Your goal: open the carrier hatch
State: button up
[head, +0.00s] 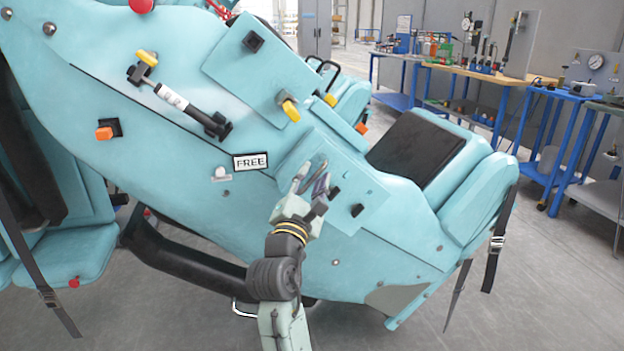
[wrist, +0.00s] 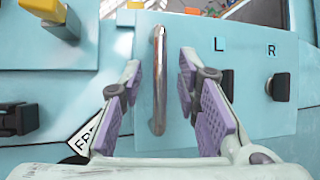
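The teal carrier (head: 250,215) fills the middle of the head view. A teal panel (head: 372,190) that looks like the hatch lies against its side; in the wrist view this panel (wrist: 255,125) bears the letters L and R. An upright shiny metal bar handle (wrist: 159,85) is on the panel near its left edge. My gripper (head: 311,178) is in front of the panel. In the wrist view its purple-padded fingers (wrist: 159,72) are open, one on each side of the handle, with gaps to it. How deep the fingers reach around the bar is hard to tell.
Black knobs (wrist: 278,86) stick out of the panel right of the handle. A FREE label (head: 251,161), a yellow-ended lever (head: 289,110) and a damper strut (head: 180,100) are nearby on the carrier. Blue workbenches (head: 480,75) stand behind, across open floor.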

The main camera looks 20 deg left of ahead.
grip_shut()
dwell(0.8)
